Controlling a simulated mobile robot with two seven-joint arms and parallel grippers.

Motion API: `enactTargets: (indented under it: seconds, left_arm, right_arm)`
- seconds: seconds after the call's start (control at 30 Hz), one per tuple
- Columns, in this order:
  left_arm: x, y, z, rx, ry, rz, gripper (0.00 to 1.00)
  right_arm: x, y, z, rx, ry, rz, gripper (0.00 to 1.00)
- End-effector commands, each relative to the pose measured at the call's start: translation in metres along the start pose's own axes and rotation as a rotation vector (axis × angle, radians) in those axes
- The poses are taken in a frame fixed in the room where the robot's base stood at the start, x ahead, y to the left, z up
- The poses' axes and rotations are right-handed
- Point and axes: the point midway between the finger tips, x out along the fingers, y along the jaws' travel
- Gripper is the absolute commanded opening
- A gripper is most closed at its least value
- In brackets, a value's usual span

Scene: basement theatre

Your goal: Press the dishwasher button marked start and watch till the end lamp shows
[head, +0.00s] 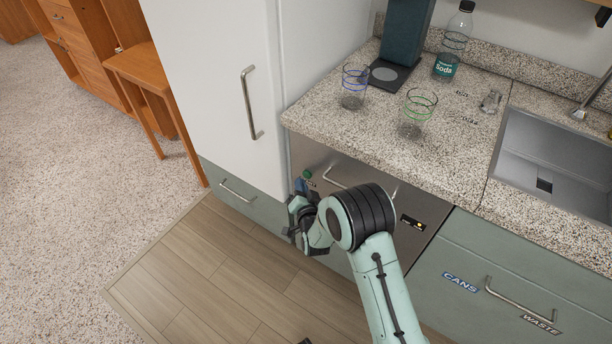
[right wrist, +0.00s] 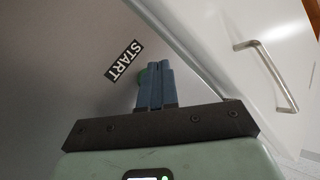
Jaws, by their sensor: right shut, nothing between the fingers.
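The dishwasher has a steel front (head: 300,150) under the counter, with a bar handle partly hidden by my right arm. Its round green button (head: 307,174) is at the front's upper left, beside a START label (right wrist: 124,61). The button (right wrist: 143,75) is partly covered by my fingers in the right wrist view. My right gripper (head: 301,187) is shut and empty, its fingertips right at the button; I cannot tell whether they touch it. A small black panel (head: 412,222) at the front's right shows a yellow spot; its lettering is unreadable.
On the counter (head: 330,115) stand a blue-ringed glass (head: 354,88), a green-ringed glass (head: 416,113), a soda bottle (head: 453,45) and a dark machine (head: 402,40). A sink (head: 560,160) is at right. A white cabinet (head: 225,80) adjoins the dishwasher at left.

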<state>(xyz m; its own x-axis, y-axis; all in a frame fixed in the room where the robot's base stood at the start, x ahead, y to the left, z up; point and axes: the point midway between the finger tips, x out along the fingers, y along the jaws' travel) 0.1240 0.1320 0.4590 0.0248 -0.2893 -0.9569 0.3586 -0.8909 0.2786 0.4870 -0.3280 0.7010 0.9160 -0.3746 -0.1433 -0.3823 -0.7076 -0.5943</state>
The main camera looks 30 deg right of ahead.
Motion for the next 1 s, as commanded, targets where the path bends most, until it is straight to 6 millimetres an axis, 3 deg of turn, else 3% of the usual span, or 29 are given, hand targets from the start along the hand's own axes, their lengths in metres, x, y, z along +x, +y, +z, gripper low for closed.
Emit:
enactTargets:
  seconds: [0.03, 0.33, 0.8, 1.0]
  left_arm:
    - [0.007, -0.004, 0.000, -0.011, -0.003, -0.008, 0.43]
    - [0.007, -0.004, 0.000, -0.012, -0.003, -0.008, 0.43]
    - [0.008, -0.004, 0.000, -0.012, -0.003, -0.008, 0.43]
    - [0.008, -0.004, 0.000, -0.012, -0.003, -0.008, 0.43]
  right_arm:
    - [0.000, 0.001, 0.002, 0.000, 0.000, 0.000, 0.00]
    - [-0.002, -0.001, 0.004, 0.000, -0.002, 0.000, 0.00]
    - [-0.032, -0.022, 0.026, 0.000, -0.002, 0.000, 0.00]
    - [-0.035, -0.024, 0.028, -0.001, -0.001, 0.001, 0.00]
